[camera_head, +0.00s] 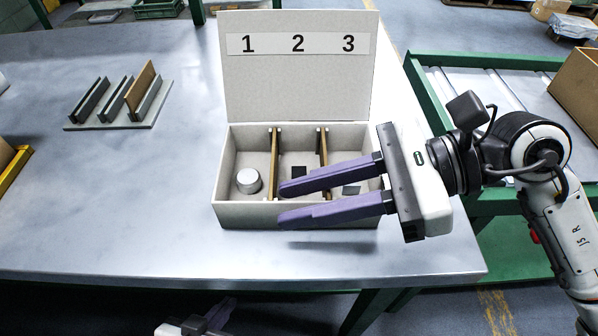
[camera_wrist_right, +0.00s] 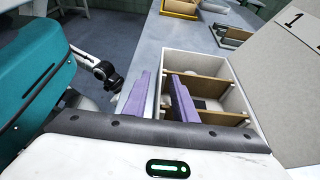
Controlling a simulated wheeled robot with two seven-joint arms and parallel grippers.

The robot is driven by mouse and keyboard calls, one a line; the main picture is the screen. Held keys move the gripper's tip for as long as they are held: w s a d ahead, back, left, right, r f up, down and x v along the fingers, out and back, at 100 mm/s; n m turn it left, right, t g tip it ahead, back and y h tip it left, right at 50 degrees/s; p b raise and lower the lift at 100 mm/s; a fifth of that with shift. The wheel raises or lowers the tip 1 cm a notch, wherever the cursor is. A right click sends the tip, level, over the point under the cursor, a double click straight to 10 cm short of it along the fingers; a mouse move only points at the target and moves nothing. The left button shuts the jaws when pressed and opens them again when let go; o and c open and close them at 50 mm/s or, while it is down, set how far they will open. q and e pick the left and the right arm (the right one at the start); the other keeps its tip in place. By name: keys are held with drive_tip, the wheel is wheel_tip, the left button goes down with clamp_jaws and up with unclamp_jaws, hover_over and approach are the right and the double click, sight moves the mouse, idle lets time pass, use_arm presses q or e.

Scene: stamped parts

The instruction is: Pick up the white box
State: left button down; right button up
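The white box (camera_head: 235,213) stands on the table with its lid raised, marked 1, 2 and 3. Wooden dividers split it into three compartments. A round silver part (camera_head: 249,181) lies in compartment 1, a dark square part (camera_head: 299,172) in 2 and a grey flat part (camera_head: 351,190) in 3. My right gripper (camera_head: 280,203) is open and empty, its purple fingers on either side of the front rim; contact is unclear. The right wrist view also shows the box (camera_wrist_right: 233,75) and gripper (camera_wrist_right: 157,85). My left gripper (camera_head: 215,315) is low at the bottom edge, partly cut off.
A grey rack (camera_head: 118,112) with upright plates stands at the table's left. A yellow-edged bin (camera_head: 14,165) is at the far left edge. A green-framed conveyor (camera_head: 470,80) is on the right. The table between rack and box is clear.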

clamp_jaws()
